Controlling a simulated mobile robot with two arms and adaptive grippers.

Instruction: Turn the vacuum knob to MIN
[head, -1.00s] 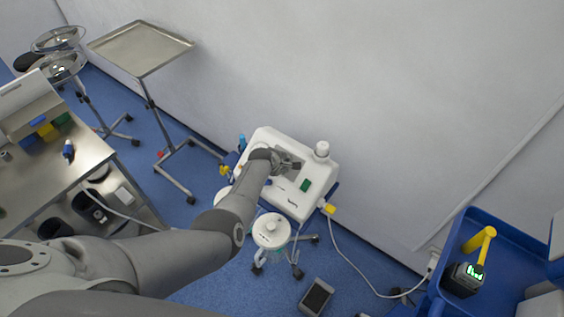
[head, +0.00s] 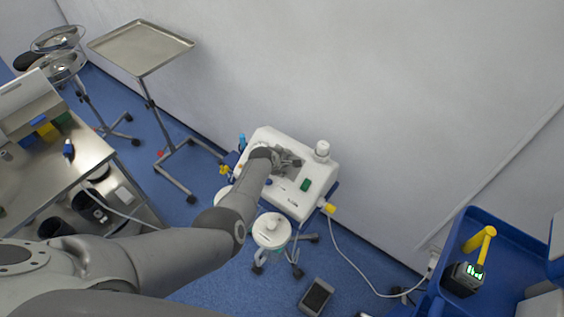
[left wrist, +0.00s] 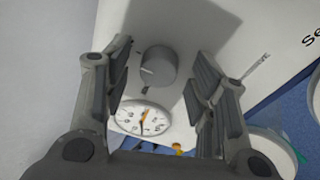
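The vacuum knob (left wrist: 157,66) is a grey round knob on the white suction unit's panel, seen in the left wrist view above a round gauge (left wrist: 143,118). The unit (head: 267,138) stands near the wall in the head view. My left gripper (left wrist: 162,65) is open, with its fingers on either side of the knob and a visible gap to each. In the head view my left gripper (head: 289,160) is over the unit's panel and hides the knob. I cannot read the knob's setting. My right gripper is not in view.
A white-lidded canister (head: 271,230) stands in front of the unit. A foot pedal (head: 317,297) lies on the floor. A blue cart (head: 517,250) is at the right and a steel table (head: 60,165) at the left. A tray stand (head: 140,48) is behind.

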